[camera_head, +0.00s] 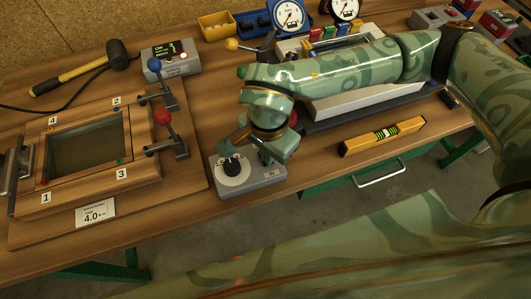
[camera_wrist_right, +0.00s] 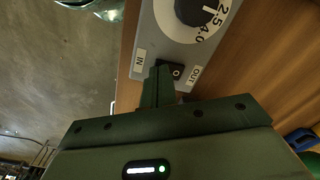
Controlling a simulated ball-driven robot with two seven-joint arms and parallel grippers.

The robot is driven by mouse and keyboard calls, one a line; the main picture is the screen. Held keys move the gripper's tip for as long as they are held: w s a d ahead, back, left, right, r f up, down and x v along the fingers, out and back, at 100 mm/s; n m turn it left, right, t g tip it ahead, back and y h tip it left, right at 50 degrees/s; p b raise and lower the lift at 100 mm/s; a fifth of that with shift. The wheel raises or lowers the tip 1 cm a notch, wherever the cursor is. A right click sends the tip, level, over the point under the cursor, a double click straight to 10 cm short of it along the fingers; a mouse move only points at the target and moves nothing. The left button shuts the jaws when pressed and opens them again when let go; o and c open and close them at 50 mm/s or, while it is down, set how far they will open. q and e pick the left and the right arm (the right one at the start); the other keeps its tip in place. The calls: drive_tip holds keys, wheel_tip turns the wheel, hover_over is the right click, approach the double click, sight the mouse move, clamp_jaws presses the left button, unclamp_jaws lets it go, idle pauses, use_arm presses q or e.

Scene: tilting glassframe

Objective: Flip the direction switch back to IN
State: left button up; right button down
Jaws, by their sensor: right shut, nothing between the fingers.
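A grey control box (camera_head: 272,179) with a white dial (camera_head: 232,172) stands near the bench's front edge in the head view. In the right wrist view, the box (camera_wrist_right: 150,30) shows a small black rocker switch (camera_wrist_right: 177,72) between an IN label (camera_wrist_right: 139,64) and an OUT label (camera_wrist_right: 195,75). My right gripper (camera_head: 264,158) is over the box; its shut, empty fingers (camera_wrist_right: 160,72) reach the switch on its IN side. They hide part of it, so I cannot tell its tilt or whether they touch. My left gripper is out of view.
A wooden frame (camera_head: 130,168) with toggle clamps lies left of the box. A yellow level (camera_head: 383,135) lies to the right. A mallet (camera_head: 80,72), a display unit (camera_head: 170,58) and gauges (camera_head: 290,15) are further back. Bare bench surrounds the box's left side.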

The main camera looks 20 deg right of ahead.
drive_tip(key=shift+f, duration=0.2)
drive_tip(key=shift+r, duration=0.1)
drive_tip(key=shift+r+p, duration=2.35)
drive_tip(key=shift+r, duration=1.15)
drive_tip(key=shift+f, duration=0.1)
